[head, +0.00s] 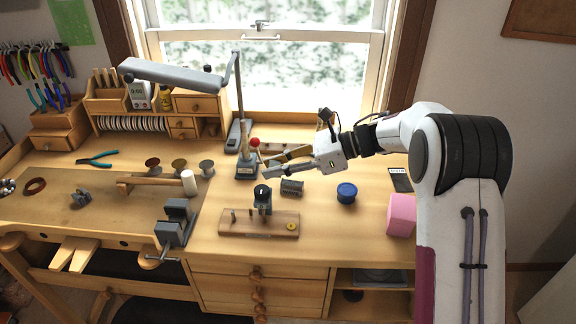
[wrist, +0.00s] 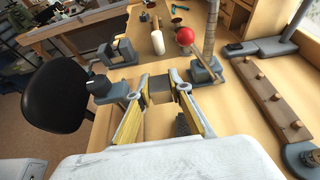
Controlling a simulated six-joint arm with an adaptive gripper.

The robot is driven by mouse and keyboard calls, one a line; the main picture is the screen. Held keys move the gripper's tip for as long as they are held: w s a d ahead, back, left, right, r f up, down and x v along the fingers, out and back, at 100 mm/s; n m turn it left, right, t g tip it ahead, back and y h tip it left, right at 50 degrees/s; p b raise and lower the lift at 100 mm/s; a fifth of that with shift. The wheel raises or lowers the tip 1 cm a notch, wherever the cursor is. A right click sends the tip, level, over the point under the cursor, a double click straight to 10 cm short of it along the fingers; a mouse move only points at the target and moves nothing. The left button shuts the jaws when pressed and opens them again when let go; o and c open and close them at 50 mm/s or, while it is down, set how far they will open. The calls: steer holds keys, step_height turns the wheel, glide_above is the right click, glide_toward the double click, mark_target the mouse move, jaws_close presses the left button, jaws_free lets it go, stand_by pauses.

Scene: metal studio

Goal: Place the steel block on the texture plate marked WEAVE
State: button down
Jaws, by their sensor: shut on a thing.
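My gripper (head: 267,164) reaches left over the bench in the head view. In the wrist view my gripper (wrist: 158,91) has its fingertips on either side of a small grey block, the steel block (wrist: 160,83). The block is held above the bench, and in the head view I cannot make it out clearly. A dark plate with a white label (head: 400,180) lies at the right of the bench, beyond the pink block. Its lettering is too small for me to read, so I cannot tell whether it is the WEAVE plate.
A red-knobbed stand (head: 247,165) is close beside my fingertips. A dark ribbed cylinder (head: 292,187) lies below my gripper. Bare bench lies between tin and board.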

steer(key=w+d+r+m+t+h, duration=0.1)
steer(key=w+d+m+t, duration=0.1)
steer(key=d, duration=0.9)
steer(key=w+d+m+t+h, duration=0.1)
steer(key=w+d+m+t, duration=0.2)
steer(key=d, duration=0.8)
steer(key=w+d+r+m+t+h, duration=0.1)
steer(key=w+d+m+t+h, duration=0.1)
steer(key=d, duration=1)
steer(key=shift+w+r+m+t, duration=0.35)
steer(key=shift+w+m+t, duration=0.35)
steer(key=shift+m+t, duration=0.45)
glide_above(400, 179)
steer(key=shift+f, duration=3.15)
steer(key=shift+f, duration=1.9)
steer(key=shift+f, duration=0.1)
